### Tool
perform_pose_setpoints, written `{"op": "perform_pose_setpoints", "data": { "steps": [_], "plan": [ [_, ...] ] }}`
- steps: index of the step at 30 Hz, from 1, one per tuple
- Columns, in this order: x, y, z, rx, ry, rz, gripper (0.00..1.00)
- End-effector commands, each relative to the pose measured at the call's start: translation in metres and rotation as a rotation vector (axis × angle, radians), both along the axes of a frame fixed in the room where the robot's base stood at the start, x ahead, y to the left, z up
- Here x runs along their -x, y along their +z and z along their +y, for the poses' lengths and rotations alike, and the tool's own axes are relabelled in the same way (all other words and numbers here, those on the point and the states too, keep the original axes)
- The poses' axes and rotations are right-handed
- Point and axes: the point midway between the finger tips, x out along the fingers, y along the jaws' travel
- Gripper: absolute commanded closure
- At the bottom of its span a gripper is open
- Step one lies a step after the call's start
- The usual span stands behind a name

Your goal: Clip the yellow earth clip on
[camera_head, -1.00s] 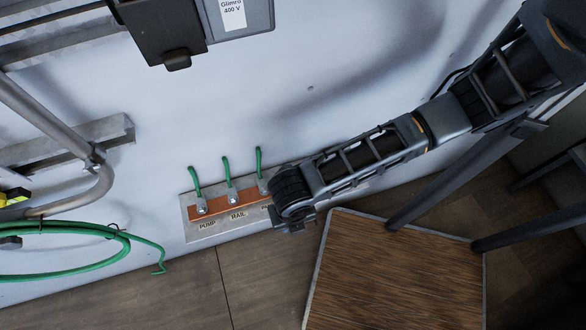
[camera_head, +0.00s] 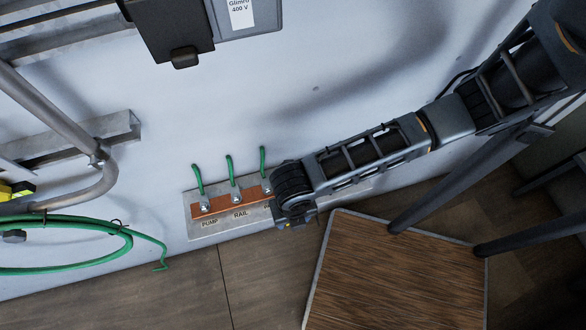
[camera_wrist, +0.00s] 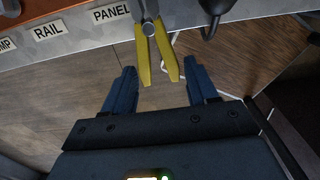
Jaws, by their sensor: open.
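The yellow earth clip (camera_wrist: 157,52) shows in the wrist view, its two yellow handles pointing toward me and its grey pivot near the labelled plate's edge. Its jaws are cut off at the top, so I cannot tell what they touch. My gripper (camera_wrist: 162,76) is open, one blue finger on each side of the handles, with gaps on both sides. In the head view my gripper (camera_head: 297,218) is at the right part of the copper bar (camera_head: 222,205), and my arm hides most of the clip.
The plate (camera_head: 215,229) on the wall carries labels and several green wires (camera_head: 230,166). A dark rounded part (camera_wrist: 213,8) is right of the clip. A green cable coil (camera_head: 90,268) hangs at left. A wooden-topped stand (camera_head: 395,275) is below my arm.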

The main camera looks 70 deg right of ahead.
Motion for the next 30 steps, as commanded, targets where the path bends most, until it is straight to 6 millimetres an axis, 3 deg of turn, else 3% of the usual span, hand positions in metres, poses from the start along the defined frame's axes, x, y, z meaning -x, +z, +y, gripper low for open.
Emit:
{"op": "perform_pose_setpoints", "data": {
  "steps": [10, 21, 30],
  "plan": [
    [0.000, 0.005, 0.000, -0.001, 0.000, -0.002, 0.40],
    [-0.001, 0.060, 0.000, -0.001, 0.001, -0.003, 0.40],
    [0.000, 0.078, 0.000, 0.000, 0.000, 0.000, 0.40]
  ]
}}
